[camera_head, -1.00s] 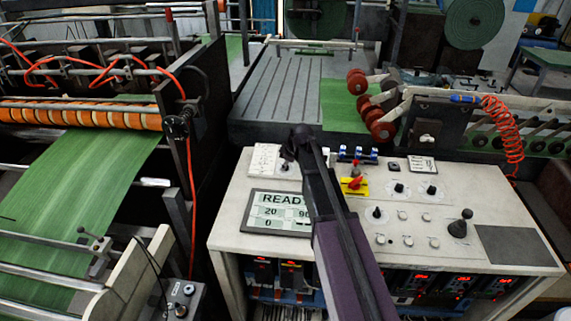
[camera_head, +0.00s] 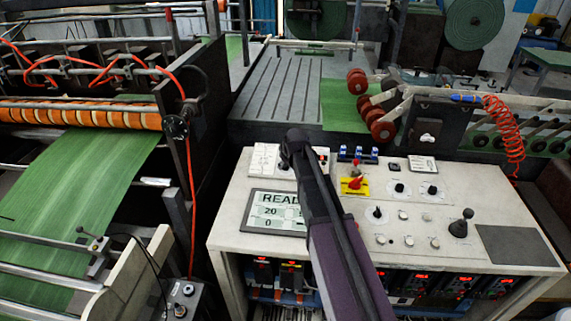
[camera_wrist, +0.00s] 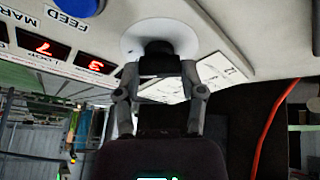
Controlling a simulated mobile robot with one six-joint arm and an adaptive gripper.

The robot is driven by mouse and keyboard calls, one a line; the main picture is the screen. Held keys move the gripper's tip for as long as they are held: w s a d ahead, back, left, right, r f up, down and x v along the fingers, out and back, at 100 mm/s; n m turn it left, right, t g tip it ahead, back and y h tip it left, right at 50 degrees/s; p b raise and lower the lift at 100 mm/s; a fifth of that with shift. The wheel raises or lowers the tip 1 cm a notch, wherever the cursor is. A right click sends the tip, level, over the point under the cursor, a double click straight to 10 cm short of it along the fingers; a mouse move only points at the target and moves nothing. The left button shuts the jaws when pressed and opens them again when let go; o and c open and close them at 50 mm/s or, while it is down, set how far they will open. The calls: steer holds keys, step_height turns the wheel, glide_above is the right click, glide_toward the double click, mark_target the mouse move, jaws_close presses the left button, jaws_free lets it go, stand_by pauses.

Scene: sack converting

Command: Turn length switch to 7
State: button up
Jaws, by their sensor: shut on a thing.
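A dark knob (camera_wrist: 158,47) stands on a white round plate (camera_wrist: 131,38) in the wrist view. My gripper (camera_wrist: 160,68) is shut on this knob, one finger on each side. Labels and red digit displays (camera_wrist: 70,55) beside the plate appear upside down, and the knob's own setting cannot be read. In the head view my gripper (camera_head: 295,145) is at the upper left of the console (camera_head: 235,180) and hides the knob. The screen (camera_head: 277,212) shows READ, 20 and 0, partly covered by my arm.
A red and yellow switch (camera_head: 354,185), blue switches (camera_head: 357,154), several black knobs and a joystick (camera_head: 461,224) are on the console right of my arm. The wrist view also shows a blue button (camera_wrist: 78,6) and a red cable (camera_wrist: 268,130).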

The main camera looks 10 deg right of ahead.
stand_by(0.4)
steer(key=o, duration=1.1)
steer(key=shift+o, duration=0.2)
steer(key=shift+n, duration=0.4)
